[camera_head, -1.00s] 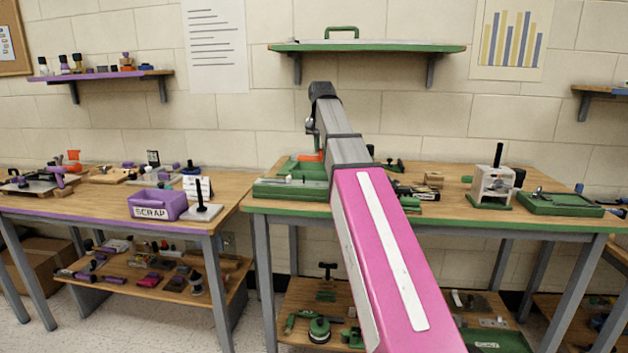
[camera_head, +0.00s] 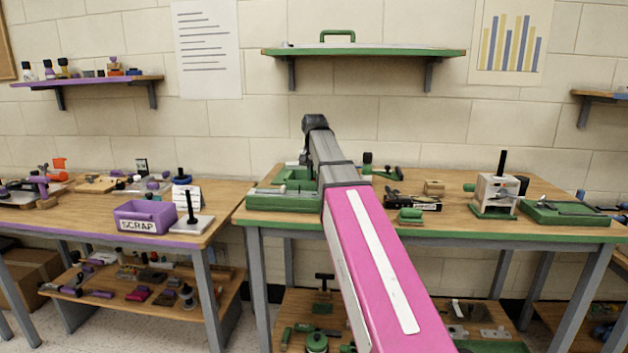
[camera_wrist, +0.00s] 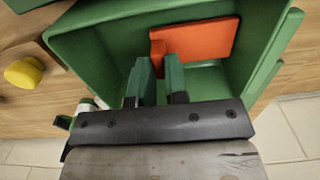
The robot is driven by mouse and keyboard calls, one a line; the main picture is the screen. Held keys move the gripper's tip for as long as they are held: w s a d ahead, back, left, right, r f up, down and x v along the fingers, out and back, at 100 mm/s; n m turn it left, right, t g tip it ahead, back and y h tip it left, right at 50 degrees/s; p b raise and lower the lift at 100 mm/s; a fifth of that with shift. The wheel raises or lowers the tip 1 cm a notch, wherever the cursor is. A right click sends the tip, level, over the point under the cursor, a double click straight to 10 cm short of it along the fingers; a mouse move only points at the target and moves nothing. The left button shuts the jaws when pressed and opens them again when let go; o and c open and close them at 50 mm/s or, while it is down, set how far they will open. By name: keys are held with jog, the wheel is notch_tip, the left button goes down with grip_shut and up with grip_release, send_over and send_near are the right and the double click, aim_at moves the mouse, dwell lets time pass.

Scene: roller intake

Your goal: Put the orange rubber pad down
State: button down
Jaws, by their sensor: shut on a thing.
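The orange rubber pad (camera_wrist: 200,40) lies in the wrist view inside a green open-topped bin (camera_wrist: 75,40), with its near left corner at the fingertips. My gripper (camera_wrist: 158,85) reaches down into the bin and is shut on the pad at that corner. The fingers hide part of the pad. Whether the pad touches the bin floor is hard to tell. In the head view the green bin (camera_head: 283,201) stands at the left end of the green-edged bench. My arm and the bin walls hide the pad there.
A yellow knob (camera_wrist: 24,72) is left of the bin in the wrist view. On the bench are a small green block (camera_head: 410,215), a white fixture (camera_head: 494,190) and a green tray (camera_head: 565,213). A purple scrap bin (camera_head: 146,215) stands on the left bench.

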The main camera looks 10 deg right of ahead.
jog(key=shift+f, duration=0.65)
jog(key=c, duration=1.1)
grip_release()
jog(key=shift+f, duration=0.1)
jog(key=shift+c, duration=0.2)
notch_tip(320, 180, up, 12)
jog(key=shift+s, duration=0.15)
